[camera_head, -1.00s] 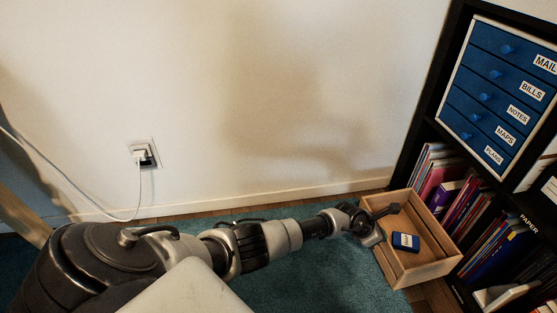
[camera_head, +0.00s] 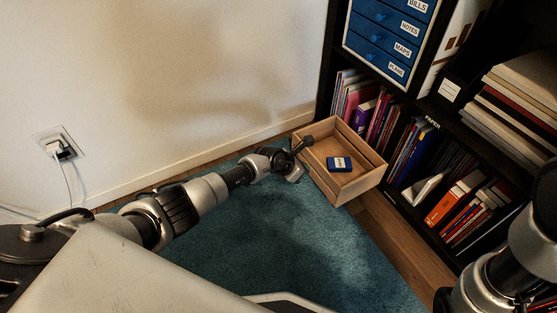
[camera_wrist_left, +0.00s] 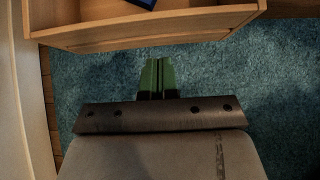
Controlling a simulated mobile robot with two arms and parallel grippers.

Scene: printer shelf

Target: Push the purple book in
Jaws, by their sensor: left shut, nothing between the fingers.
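The purple book (camera_head: 362,117) stands in the lower left shelf compartment among other upright books, and its spine seems to stick out past its neighbours. The wooden crate's far rim is just in front of it. My left gripper (camera_head: 307,142) is beside the crate's left side, apart from the book and to its left. In the left wrist view, its green fingers (camera_wrist_left: 158,66) are shut and empty over the carpet, pointing towards the crate. The book is not visible in that view. My right arm shows at the lower right; its gripper is not visible.
The open wooden crate (camera_head: 343,201) stands on the floor before the shelf, with a small blue box (camera_head: 339,163) inside. Blue drawers (camera_head: 385,38) sit above the books. The wall is on the left. The teal carpet (camera_head: 310,250) in front is clear.

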